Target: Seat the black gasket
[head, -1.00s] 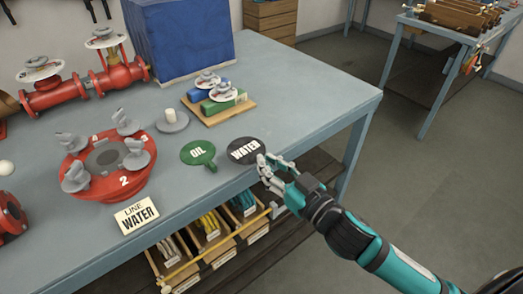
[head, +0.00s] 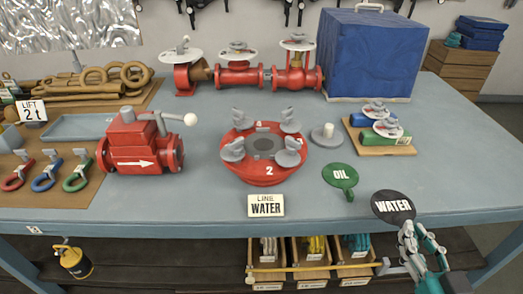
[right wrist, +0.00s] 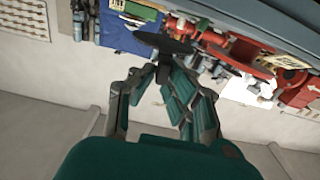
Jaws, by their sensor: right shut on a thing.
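The black gasket (head: 393,205), a round disc with a tab and the word WATER, shows at the right front of the bench. My right gripper (head: 409,234) is shut on its tab, with the disc beyond the fingers, seemingly above the bench's front edge. The right wrist view shows the disc (right wrist: 163,43) nearly edge-on beyond my fingers (right wrist: 165,78). The red round flange (head: 262,173) sits mid-bench, with grey swing bolts around a dark grey centre and white numbers. The green OIL gasket (head: 340,176) lies right of it. My left gripper is not in view.
A LINE WATER sign (head: 266,205) stands before the flange. A grey disc with a pale peg (head: 324,136) and a wooden board with valves (head: 382,148) are behind the green gasket. A red valve body (head: 140,145) stands left. The front strip of bench (head: 310,208) is clear.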

